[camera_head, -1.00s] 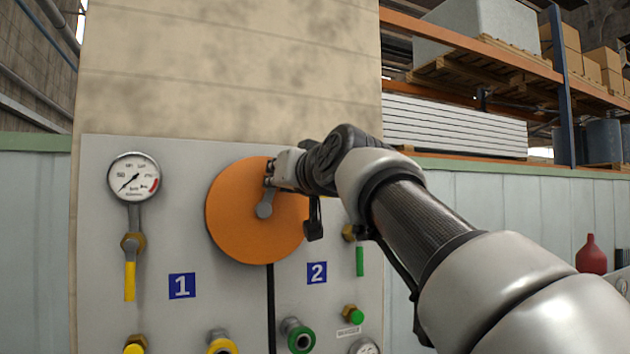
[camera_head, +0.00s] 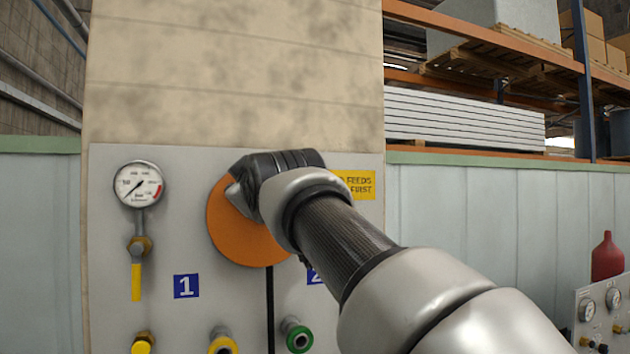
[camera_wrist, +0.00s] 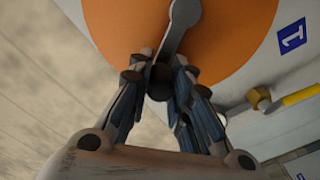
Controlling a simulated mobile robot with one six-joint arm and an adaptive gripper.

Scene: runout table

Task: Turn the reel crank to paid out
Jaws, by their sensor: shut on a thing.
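The orange reel disc (camera_head: 245,245) is on the grey panel, partly covered by my arm in the head view. Its grey crank arm (camera_wrist: 179,32) shows in the wrist view, with a dark handle knob (camera_wrist: 160,83) at its outer end. My gripper (camera_wrist: 161,72) is shut on this knob, one finger on each side. In the head view my wrist covers the crank, and the fingertips are hidden. From the wrist view, the crank points toward the disc's upper left.
A pressure gauge (camera_head: 138,184) and a yellow-handled valve (camera_head: 137,280) are left of the disc. The blue 1 sign (camera_head: 186,286) is below left. A yellow sign (camera_head: 358,184) is partly behind my wrist. Yellow and green (camera_head: 298,338) fittings line the panel's lower part.

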